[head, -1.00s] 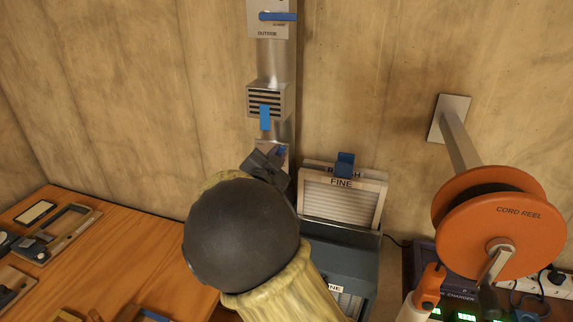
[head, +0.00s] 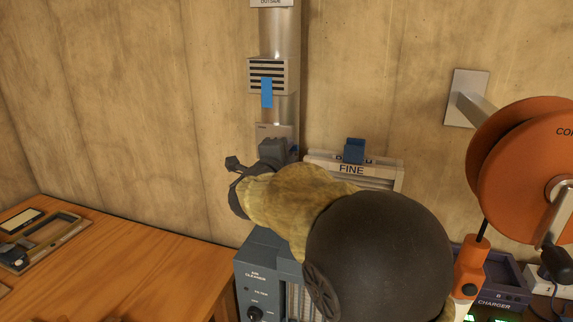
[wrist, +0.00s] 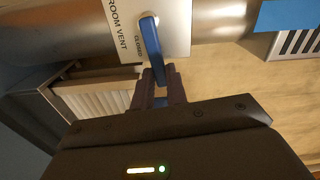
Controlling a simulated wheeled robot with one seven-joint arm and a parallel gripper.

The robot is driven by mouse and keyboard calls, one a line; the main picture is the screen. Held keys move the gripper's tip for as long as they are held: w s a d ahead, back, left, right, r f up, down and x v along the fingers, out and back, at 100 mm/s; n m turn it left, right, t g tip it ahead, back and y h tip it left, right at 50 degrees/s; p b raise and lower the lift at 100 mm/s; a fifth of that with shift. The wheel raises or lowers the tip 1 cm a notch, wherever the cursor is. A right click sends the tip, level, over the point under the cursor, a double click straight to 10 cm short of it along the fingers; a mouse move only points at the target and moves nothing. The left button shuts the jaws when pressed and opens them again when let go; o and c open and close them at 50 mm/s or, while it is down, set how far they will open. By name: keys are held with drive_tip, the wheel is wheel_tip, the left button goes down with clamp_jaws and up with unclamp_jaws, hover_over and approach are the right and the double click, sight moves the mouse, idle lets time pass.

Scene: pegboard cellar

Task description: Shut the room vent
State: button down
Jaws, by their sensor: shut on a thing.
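The room vent plate (wrist: 122,22) sits on the metal duct in the wrist view, lettered ROOM VENT and CLOSED. Its blue lever (wrist: 151,42) lies across the duct's run, beside the word CLOSED. My gripper (wrist: 159,84) is shut on the lever's free end. In the head view the plate (head: 268,131) shows just above my gripper (head: 278,147), which with my arm hides the lever there.
A slatted grille with a blue tab (head: 267,92) sits higher on the duct. To the right stand a filter marked FINE (head: 352,169) and an orange cord reel (head: 535,170). An air changer (head: 256,278) stands below; a wooden bench (head: 150,265) is at left.

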drive_tip(key=shift+f+m+b, duration=0.5)
drive_tip(key=shift+m+b, duration=0.2)
drive_tip(key=shift+b, duration=0.1)
drive_tip(key=c, duration=1.4)
unclamp_jaws()
drive_tip(key=shift+r, duration=0.1)
drive_tip(key=shift+s, duration=0.1)
drive_tip(key=b+v, duration=0.1)
drive_tip(key=v, duration=1.6)
drive_tip(key=shift+b, duration=0.35)
drive_tip(key=shift+s+a, duration=0.1)
drive_tip(key=shift+a, duration=0.05)
